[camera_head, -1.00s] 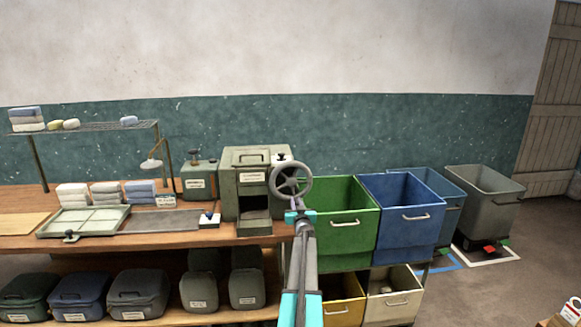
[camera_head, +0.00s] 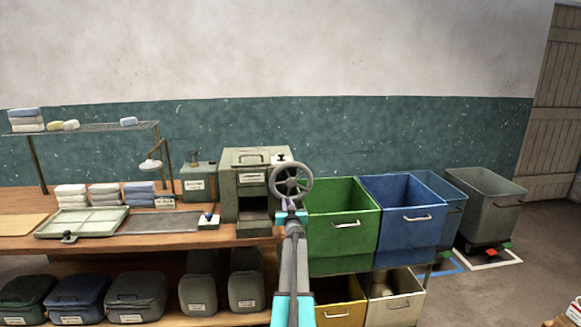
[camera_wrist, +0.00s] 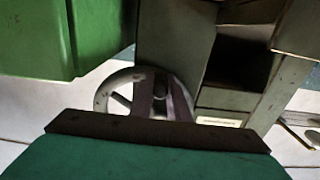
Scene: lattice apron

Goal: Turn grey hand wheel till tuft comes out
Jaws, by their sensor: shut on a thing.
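The grey hand wheel (camera_head: 291,181) is a spoked ring on the right side of a grey-green machine (camera_head: 229,187) on the bench. My gripper (camera_head: 290,207) is at the bottom of the wheel's rim. In the wrist view the gripper's fingers (camera_wrist: 162,108) are closed on the wheel, whose pale rim (camera_wrist: 110,90) shows at their left. The exact grip point is partly hidden by the fingers. The machine has a dark opening (camera_head: 254,204) in its front with a low tray below it. No tuft shows in the opening or tray.
A green bin (camera_head: 343,235) stands close to the right of the wheel, with a blue bin (camera_head: 405,225) beyond it. A grey tray (camera_head: 84,222) and folded cloths (camera_head: 105,194) lie on the bench to the left. Lidded containers sit on the shelf below.

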